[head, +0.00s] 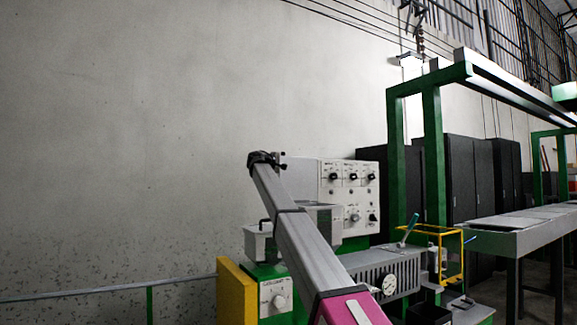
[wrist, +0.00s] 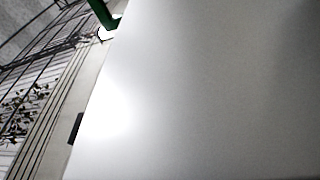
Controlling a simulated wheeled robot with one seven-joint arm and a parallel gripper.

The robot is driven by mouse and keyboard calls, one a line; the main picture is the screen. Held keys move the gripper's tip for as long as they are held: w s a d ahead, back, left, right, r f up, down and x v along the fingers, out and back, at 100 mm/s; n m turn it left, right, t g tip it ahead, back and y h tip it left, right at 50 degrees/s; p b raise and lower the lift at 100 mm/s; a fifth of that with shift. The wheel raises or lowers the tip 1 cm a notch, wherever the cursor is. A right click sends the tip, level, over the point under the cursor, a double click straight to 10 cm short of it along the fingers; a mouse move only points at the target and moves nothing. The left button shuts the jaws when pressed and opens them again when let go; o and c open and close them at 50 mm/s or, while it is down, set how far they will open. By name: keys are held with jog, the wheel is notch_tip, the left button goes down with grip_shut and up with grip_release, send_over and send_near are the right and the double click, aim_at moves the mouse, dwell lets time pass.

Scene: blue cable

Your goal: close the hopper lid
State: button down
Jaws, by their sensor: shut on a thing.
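The hopper lid (head: 302,178) looks like a plain pale grey plate standing up at the left of the knob panel, partly hidden by my arm. A smooth pale surface (wrist: 200,100), which I take to be the lid, fills most of the wrist view. My gripper (head: 280,160) is small and dark at the far end of my grey arm, at the lid's upper left corner. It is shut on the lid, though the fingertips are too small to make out. The hopper (head: 322,212) is a grey box below, partly behind my arm.
A white knob panel (head: 350,192) stands right of the lid. A grey box with a black handle (head: 259,243) and a yellow plate (head: 235,292) are at the left. A yellow wire frame (head: 461,262) and green posts (head: 434,160) stand right. Open space lies left, before the wall.

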jog(key=s+d+m, duration=0.1)
jog(key=s, duration=0.1)
jog(key=s+d+m, duration=0.1)
jog(key=s+d, duration=0.1)
jog(key=s, duration=0.1)
jog(key=s+d+m, duration=0.1)
jog(key=s+d, duration=0.1)
jog(key=shift+s+f+m, duration=0.25)
jog(key=shift+s+m, duration=0.05)
jog(key=s+d+f+m, duration=0.5)
jog(key=s+f+m, duration=0.2)
jog(key=s+m, duration=0.1)
jog(key=shift+d, duration=0.3)
jog(key=shift+s, duration=0.15)
jog(key=c, duration=1.2)
grip_release()
jog(key=shift+o, duration=0.2)
jog(key=v, duration=1)
jog(key=shift+s+a, duration=0.25)
jog(key=shift+a, duration=0.1)
